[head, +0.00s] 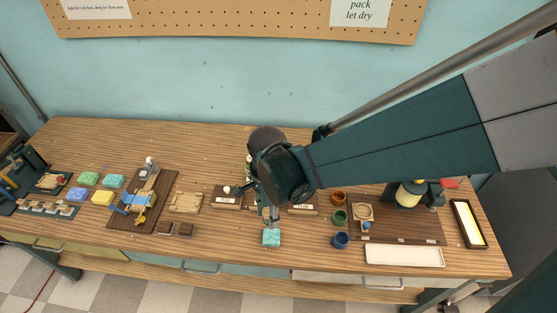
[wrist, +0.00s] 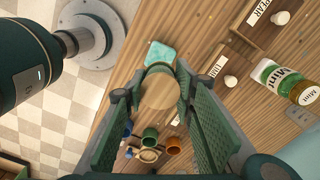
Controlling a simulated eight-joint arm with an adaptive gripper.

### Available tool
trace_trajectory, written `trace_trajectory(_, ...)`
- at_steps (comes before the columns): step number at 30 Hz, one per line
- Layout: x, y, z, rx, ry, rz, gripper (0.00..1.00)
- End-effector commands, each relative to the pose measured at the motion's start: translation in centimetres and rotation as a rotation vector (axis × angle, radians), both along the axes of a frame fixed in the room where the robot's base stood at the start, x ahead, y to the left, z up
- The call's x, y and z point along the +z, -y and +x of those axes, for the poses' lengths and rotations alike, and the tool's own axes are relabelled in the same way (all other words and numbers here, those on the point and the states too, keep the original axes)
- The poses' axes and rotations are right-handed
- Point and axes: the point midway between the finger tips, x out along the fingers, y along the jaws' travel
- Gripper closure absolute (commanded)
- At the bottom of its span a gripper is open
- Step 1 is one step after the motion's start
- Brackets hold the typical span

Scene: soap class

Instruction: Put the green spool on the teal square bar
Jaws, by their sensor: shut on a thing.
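My gripper (wrist: 160,95) is shut on the green spool (wrist: 160,92). In the wrist view the spool's round tan end faces the camera between the fingers, and a little green shows at its far edge. The rest of the spool is hidden. The teal square bar (wrist: 160,54) lies on the table just beyond the spool in that view. In the head view this bar (head: 271,238) lies near the table's front edge, and my gripper (head: 266,214) is just behind and above it. I cannot tell whether the spool touches the bar.
Orange, green and blue cups (head: 341,240) stand to the right of the bar. A white tray (head: 404,255) lies farther right. Small dark blocks (head: 183,230) and several coloured bars (head: 102,197) are to the left. Labelled bottles (wrist: 280,80) stand nearby.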

Motion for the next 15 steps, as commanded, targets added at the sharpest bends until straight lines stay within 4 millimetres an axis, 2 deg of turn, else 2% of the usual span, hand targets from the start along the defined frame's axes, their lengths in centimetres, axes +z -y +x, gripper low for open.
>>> trace_trajectory(9, -0.1, 0.0, 0.0, 0.000, 0.000, 0.000, 0.85)
trace_trajectory(15, -1.4, 0.0, 0.0, 0.000, 0.000, 0.000, 0.85)
